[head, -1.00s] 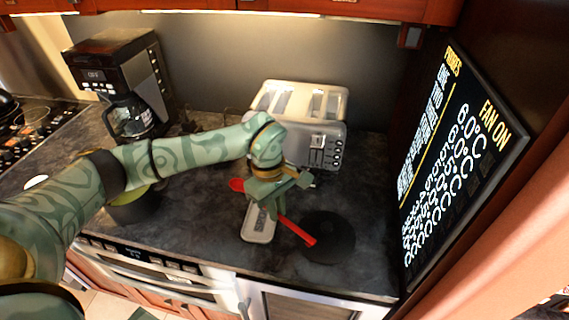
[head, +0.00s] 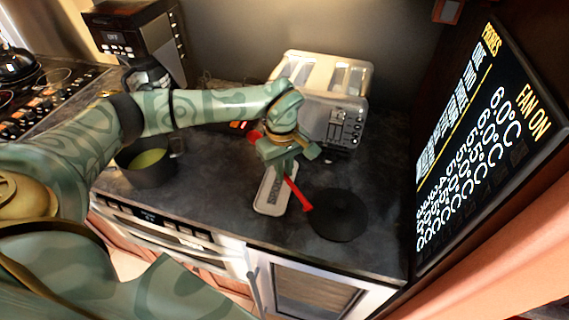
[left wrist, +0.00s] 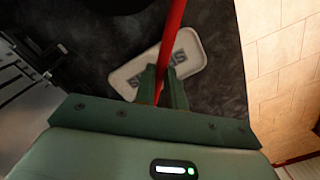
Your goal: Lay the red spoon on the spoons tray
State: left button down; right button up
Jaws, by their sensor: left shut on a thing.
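The red spoon (head: 296,192) is held in my left gripper (head: 286,168), which is shut on its handle. The spoon's bowl shows at the upper left of the gripper and the handle's end points to the lower right. The spoons tray (head: 271,199) is a small pale tray with dark lettering, lying on the dark counter under the gripper. In the left wrist view the red handle (left wrist: 172,35) passes across the tray (left wrist: 130,77), with the gripper (left wrist: 162,82) over it. The gap between spoon and tray is hard to judge. My right gripper is not in view.
A round black mat (head: 339,215) lies right of the tray. A toaster (head: 318,90) stands behind the gripper. A dark pot (head: 148,170) with green contents and a coffee maker (head: 135,40) are to the left. A display screen (head: 490,140) is at the right.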

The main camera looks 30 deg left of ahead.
pick_arm(q)
jog(key=shift+f+b, duration=1.25)
jog(key=shift+f, duration=1.7)
jog(key=c, duration=1.1)
grip_release()
jog(key=shift+c, duration=0.2)
jog(key=o, duration=0.6)
jog(key=shift+c, duration=0.2)
jog(key=shift+r, duration=0.1)
notch_tip(320, 180, up, 16)
jog(key=p, duration=0.1)
jog(key=shift+w+a+p, duration=0.2)
jog(key=shift+a+p, duration=0.2)
